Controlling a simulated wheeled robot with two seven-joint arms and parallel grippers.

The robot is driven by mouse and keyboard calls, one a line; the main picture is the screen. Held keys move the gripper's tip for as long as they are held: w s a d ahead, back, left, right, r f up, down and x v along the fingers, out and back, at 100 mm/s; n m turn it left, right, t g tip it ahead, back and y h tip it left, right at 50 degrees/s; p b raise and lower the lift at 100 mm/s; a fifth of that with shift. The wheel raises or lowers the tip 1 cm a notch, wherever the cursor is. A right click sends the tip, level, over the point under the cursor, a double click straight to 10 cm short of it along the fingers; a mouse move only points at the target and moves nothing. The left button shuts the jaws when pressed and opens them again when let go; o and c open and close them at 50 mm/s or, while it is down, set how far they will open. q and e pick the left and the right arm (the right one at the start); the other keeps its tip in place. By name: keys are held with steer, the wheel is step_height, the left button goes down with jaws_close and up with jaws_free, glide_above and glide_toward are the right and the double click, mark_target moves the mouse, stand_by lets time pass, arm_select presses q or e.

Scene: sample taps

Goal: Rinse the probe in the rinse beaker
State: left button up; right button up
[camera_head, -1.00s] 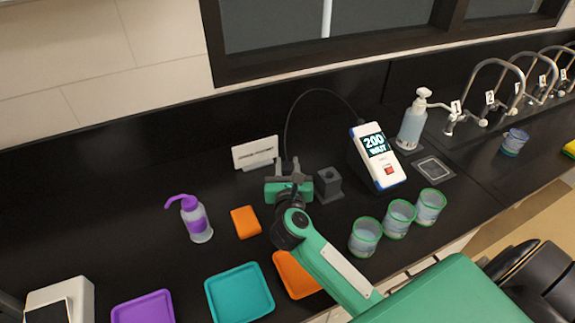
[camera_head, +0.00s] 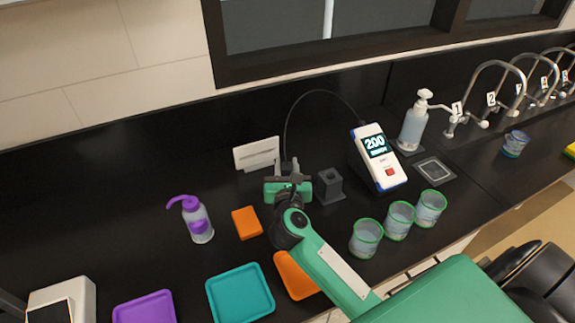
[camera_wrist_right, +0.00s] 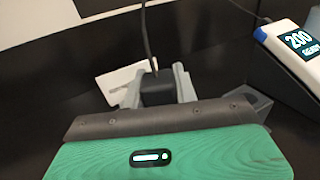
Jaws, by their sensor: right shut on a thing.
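My right gripper (camera_head: 287,168) is shut on the probe, whose black top (camera_wrist_right: 156,88) shows between the grey fingers in the right wrist view. A thin black cable (camera_head: 286,125) rises from it and arcs to the white and blue meter (camera_head: 376,150). The meter's screen reads 200, with a smaller word like READY under it. The probe's lower end is hidden. Three green-rimmed beakers with clear liquid stand to the right: a near one (camera_head: 366,238), a middle one (camera_head: 399,220) and a far one (camera_head: 430,208). I cannot tell which is the rinse beaker. My left gripper is out of view.
A grey holder block (camera_head: 330,186) stands just right of the gripper, a white sign (camera_head: 256,153) behind it. A pump bottle (camera_head: 413,125), taps and another beaker (camera_head: 515,144) are right.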

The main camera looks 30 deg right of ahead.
steer(key=shift+s+a, duration=0.25)
steer(key=shift+a, duration=0.05)
steer(key=shift+s+d, duration=0.4)
steer(key=shift+w+p, duration=0.4)
steer(key=shift+r, duration=0.1)
stand_by(0.6)
step_height(320, 180, up, 9)
steer(key=p, duration=0.9)
steer(key=shift+r, duration=0.15)
stand_by(0.3)
